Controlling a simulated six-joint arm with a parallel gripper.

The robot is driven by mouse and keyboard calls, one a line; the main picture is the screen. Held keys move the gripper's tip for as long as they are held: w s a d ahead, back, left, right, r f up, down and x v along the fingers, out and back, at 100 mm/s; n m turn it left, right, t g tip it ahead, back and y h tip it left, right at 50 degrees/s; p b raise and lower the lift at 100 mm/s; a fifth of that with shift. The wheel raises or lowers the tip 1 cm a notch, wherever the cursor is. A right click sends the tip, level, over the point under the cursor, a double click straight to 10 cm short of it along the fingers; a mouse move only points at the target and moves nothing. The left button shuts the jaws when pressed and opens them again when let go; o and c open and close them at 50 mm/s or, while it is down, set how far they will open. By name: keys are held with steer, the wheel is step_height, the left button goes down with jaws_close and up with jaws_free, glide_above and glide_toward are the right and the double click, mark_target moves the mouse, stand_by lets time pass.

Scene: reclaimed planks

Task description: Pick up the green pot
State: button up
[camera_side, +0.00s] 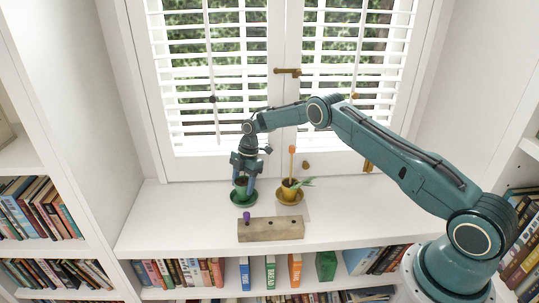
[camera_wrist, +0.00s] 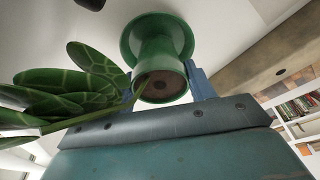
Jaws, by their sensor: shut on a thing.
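The green pot (camera_side: 241,190) stands upright at the green saucer (camera_side: 244,202) on the white shelf, left of the yellow pot. My gripper (camera_side: 243,180) comes down over it from above, with its fingers on either side of the pot. In the wrist view the green pot (camera_wrist: 161,82) shows its round opening with brown soil, between the two blue fingers of my gripper (camera_wrist: 165,85). The green saucer (camera_wrist: 157,28) lies just beyond it. My gripper is shut on the pot. I cannot tell whether the pot touches the saucer.
A wooden block (camera_side: 271,230) with holes and a purple peg (camera_side: 247,216) lies in front. Large leaves (camera_wrist: 60,90) fill the wrist view's left. Shutters stand behind.

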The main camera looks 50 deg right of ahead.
mark_target(238, 183)
step_height(238, 183, up, 9)
steer(key=shift+f, duration=0.15)
steer(key=shift+r, duration=0.2)
stand_by(0.7)
steer(key=shift+r, duration=1.25)
steer(key=f+m, duration=0.2)
steer(key=f+m+t, duration=0.1)
steer(key=f+m, duration=0.2)
steer(key=f+m+t, duration=0.1)
steer(key=f+m, duration=0.1)
steer(key=m, duration=0.1)
steer(key=shift+w+a+f+h, duration=0.15)
steer(key=shift+a+f+h, duration=0.15)
steer(key=shift+f+h, duration=0.1)
steer(key=shift+d+f+m, duration=0.3)
steer(key=shift+f+m, duration=0.4)
steer(key=shift+m, duration=0.3)
